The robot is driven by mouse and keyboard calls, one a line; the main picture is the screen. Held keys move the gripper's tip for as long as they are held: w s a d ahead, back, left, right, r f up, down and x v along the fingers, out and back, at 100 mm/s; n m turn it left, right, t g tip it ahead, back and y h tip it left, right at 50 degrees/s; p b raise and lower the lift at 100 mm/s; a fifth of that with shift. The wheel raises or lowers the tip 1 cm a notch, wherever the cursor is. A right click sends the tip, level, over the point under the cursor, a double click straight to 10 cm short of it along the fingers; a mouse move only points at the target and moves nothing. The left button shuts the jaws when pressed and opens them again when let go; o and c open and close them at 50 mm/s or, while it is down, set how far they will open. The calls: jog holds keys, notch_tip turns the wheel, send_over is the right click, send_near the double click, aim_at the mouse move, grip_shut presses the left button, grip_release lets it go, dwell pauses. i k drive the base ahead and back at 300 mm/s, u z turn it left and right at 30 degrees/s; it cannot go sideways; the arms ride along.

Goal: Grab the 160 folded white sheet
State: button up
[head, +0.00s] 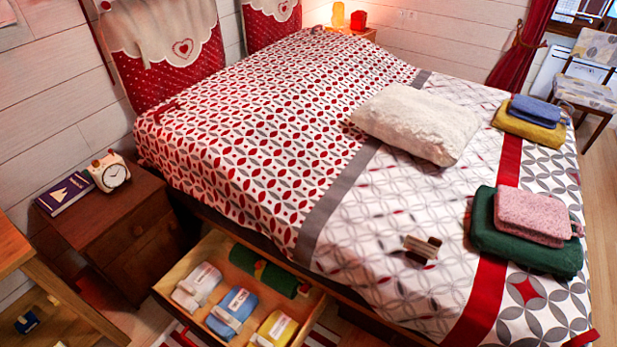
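A folded white sheet (198,286) with a pale band and label lies in the open drawer (171,277) under the bed, at the drawer's left end. The label's print is too small to read, so I cannot confirm 160. To its right in the drawer lie a folded blue sheet (240,303) and a folded yellow sheet (277,327), each with a similar label. The yellow one is partly cut off by the lower picture edge. My gripper is not in view.
A dark green roll (270,270) lies at the drawer's back. A nightstand (127,225) with clock (115,174) and book (66,193) stands left. On the bed lie a white pillow (414,122), folded towels (525,246) and a small wooden item (422,247).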

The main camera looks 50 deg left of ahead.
aim_at(190, 294)
jog(key=z, duration=0.1)
jog(key=k, duration=2.25)
jog(key=u, duration=1.85)
jog(key=i, duration=1.65)
jog(key=u, duration=0.05)
